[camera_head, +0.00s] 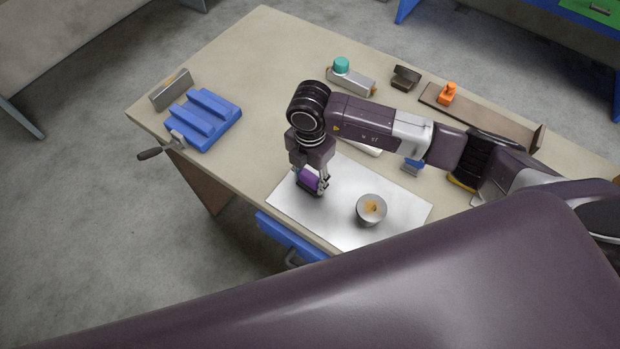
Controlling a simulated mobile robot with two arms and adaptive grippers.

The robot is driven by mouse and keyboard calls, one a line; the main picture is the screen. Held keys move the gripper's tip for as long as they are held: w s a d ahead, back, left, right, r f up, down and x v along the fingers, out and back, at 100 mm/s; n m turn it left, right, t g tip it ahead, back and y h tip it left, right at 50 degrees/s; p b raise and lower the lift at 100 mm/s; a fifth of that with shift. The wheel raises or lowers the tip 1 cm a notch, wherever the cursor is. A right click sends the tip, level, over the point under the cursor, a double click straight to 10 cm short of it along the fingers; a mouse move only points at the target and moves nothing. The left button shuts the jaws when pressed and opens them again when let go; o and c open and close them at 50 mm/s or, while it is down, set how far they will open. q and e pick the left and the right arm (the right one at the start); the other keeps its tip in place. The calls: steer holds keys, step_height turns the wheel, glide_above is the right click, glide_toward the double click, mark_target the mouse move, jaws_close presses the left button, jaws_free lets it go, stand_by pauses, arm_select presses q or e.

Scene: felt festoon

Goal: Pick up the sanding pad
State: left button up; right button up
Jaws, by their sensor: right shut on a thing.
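My right gripper (316,184) points down over the left part of a pale metal sheet on the table. It is shut on a small purple block (308,180), which looks like the sanding pad. The fingers hide part of the pad. I cannot tell whether the pad touches the sheet or is held just above it. My left gripper is not in view.
The pale sheet (345,232) also bears a round grey tin (371,210). A teal-capped item (341,65) and an orange bottle (447,93) stand along the back. The upper-left tabletop is clear.

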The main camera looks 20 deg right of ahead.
steer(key=shift+r, duration=0.1)
steer(key=shift+w+r, duration=0.1)
steer(key=shift+r, duration=0.55)
step_height(320, 180, up, 13)
steer(key=b, duration=0.4)
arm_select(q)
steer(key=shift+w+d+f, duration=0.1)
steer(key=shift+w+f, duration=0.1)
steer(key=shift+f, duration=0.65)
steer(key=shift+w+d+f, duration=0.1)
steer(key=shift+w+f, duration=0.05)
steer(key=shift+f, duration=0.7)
arm_select(e)
step_height(320, 180, up, 6)
steer(key=f, duration=0.1)
glide_above(310, 175)
steer(key=shift+r, duration=0.25)
